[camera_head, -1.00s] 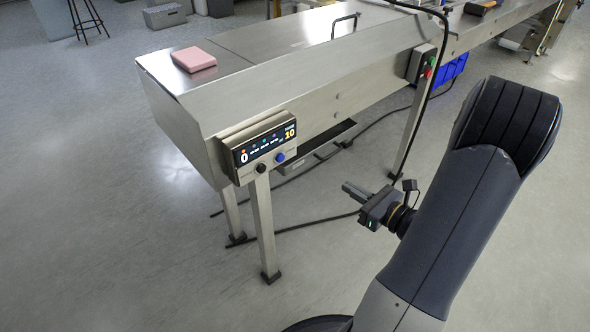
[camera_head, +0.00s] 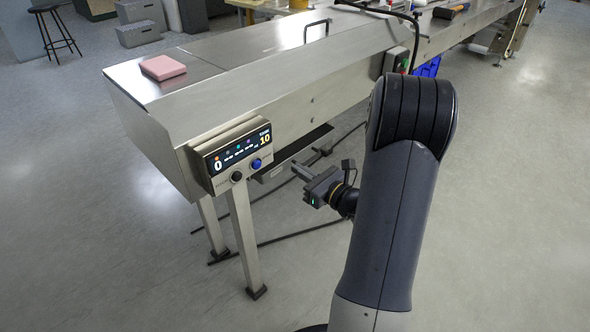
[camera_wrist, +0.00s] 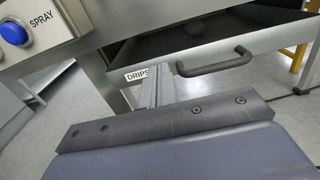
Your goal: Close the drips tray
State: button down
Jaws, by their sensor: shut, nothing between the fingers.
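The drips tray shows in the wrist view as a metal front panel (camera_wrist: 262,58) with a "DRIPS" label and a black bar handle (camera_wrist: 215,64). Its dark interior is visible behind the front, so it stands pulled out under the machine. In the head view, the tray (camera_head: 290,153) is partly seen below the machine body. My gripper (camera_head: 298,168) is shut and empty, beside the tray front. In the wrist view, its fingers (camera_wrist: 152,86) point at the panel near the label, left of the handle. I cannot tell whether they touch it.
The machine's control box (camera_head: 238,155) hangs at the near corner; its blue spray button (camera_wrist: 14,33) shows in the wrist view. A metal leg (camera_head: 243,237) stands below, with black cables on the floor. A pink block (camera_head: 162,67) lies on top. The floor in front is clear.

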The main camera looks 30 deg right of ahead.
aim_at(286, 162)
jog(key=shift+x, duration=1.2)
jog(key=x, duration=0.4)
jog(key=shift+f+b, duration=0.1)
jog(key=shift+b, duration=0.25)
jog(key=shift+w+a, duration=0.1)
jog(key=shift+w, duration=0.25)
jog(key=shift+r, duration=0.2)
